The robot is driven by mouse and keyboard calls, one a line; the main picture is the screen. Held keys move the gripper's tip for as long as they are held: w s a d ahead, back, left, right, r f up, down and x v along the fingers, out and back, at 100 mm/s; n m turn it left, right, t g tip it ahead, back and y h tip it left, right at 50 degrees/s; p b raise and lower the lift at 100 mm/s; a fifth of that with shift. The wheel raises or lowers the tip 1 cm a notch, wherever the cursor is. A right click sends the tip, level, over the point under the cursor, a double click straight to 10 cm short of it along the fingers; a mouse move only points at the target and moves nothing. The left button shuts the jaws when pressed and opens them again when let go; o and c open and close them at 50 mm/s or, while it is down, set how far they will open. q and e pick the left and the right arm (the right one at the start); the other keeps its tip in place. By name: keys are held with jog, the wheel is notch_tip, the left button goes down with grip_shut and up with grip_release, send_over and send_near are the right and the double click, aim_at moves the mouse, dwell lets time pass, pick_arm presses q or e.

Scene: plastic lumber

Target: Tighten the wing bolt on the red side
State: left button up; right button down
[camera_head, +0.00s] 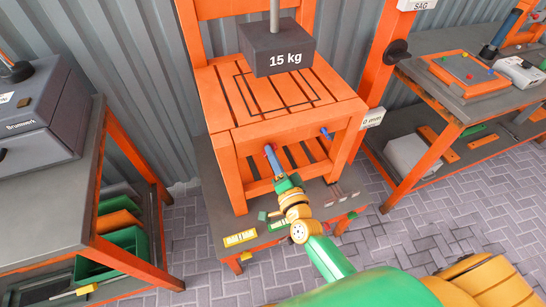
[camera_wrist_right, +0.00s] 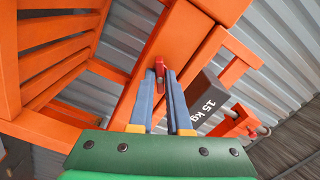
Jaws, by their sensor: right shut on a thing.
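The red wing bolt (camera_head: 268,148) sits on the front rail of the orange slatted bench (camera_head: 228,134). In the right wrist view the red wing bolt (camera_wrist_right: 159,66) lies at the tips of the blue fingers. My right gripper (camera_head: 271,155) reaches up to it from below and is shut on it; it also shows in the right wrist view (camera_wrist_right: 160,75). A blue wing bolt (camera_head: 324,131) sticks out of the same rail further right. The fingertips partly hide the red bolt. My left gripper is in neither view.
A dark 15 kg weight (camera_head: 280,62) hangs on a rod above the bench seat. The bench stands on a low grey platform (camera_head: 212,212) with small labelled parts. Worktables stand left (camera_head: 45,205) and right (camera_head: 452,98).

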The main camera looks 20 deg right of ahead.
jog(key=shift+r+m, duration=0.1)
jog(key=shift+m, duration=0.7)
jog(key=shift+m+b, duration=0.45)
jog(key=shift+m, duration=0.95)
jog(key=c, duration=0.9)
grip_release()
jog(key=shift+w, duration=0.1)
jog(key=s, duration=0.7)
